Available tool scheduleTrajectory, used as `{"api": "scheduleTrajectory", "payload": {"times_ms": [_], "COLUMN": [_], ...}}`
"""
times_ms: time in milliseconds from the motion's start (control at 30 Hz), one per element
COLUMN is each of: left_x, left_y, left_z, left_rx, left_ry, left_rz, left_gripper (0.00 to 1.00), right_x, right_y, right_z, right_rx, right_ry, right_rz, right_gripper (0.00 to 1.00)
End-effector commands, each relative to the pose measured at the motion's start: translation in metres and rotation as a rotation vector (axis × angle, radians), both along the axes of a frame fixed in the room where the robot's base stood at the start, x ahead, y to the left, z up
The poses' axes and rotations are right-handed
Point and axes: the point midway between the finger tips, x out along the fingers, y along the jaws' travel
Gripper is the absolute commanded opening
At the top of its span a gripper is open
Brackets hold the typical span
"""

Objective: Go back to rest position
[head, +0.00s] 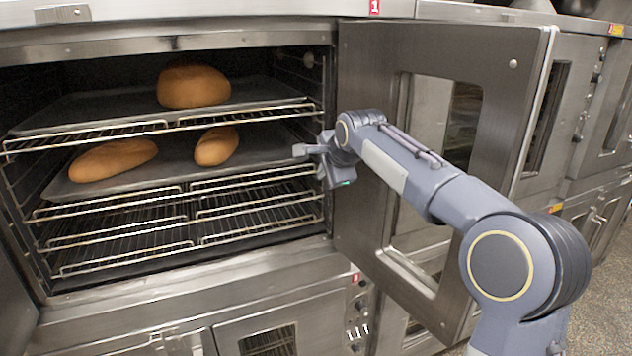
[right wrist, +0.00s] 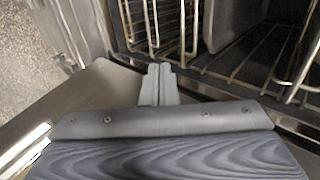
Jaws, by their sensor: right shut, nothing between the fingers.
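My right gripper (head: 304,150) is shut and empty. It is at the right side of the open oven's mouth, level with the middle tray. In the right wrist view its closed fingers (right wrist: 159,80) point toward the wire racks. My right arm (head: 430,185) reaches in from the lower right, in front of the open oven door (head: 365,200). My left gripper is not in view.
One loaf (head: 193,85) lies on the upper tray (head: 90,112). A long loaf (head: 112,159) and a smaller loaf (head: 216,146) lie on the middle tray (head: 170,168). The lower wire racks (head: 120,240) are empty. More ovens (head: 600,90) stand at right.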

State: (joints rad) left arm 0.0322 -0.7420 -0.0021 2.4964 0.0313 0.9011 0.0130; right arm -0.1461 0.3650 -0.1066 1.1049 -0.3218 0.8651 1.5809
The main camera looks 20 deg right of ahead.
Motion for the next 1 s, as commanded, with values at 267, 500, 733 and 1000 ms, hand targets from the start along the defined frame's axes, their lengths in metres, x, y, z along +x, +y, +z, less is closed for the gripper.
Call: {"api": "scheduleTrajectory", "payload": {"times_ms": [267,500,733,1000], "left_x": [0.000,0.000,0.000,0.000], "left_y": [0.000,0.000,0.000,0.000], "left_z": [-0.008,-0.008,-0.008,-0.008], "left_rx": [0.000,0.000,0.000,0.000], "left_ry": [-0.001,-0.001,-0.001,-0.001], "left_rz": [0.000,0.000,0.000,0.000], "left_gripper": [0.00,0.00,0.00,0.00], "right_x": [-0.029,-0.036,-0.111,-0.283], "right_y": [0.001,0.000,-0.006,0.028], "right_z": [0.028,0.032,0.004,-0.089], "right_rx": [0.000,-0.002,-0.122,-0.389], "right_ry": [-0.002,0.001,0.057,0.089], "right_rz": [0.001,0.006,0.226,0.769], "right_gripper": [0.00,0.00,0.00,0.00]}}
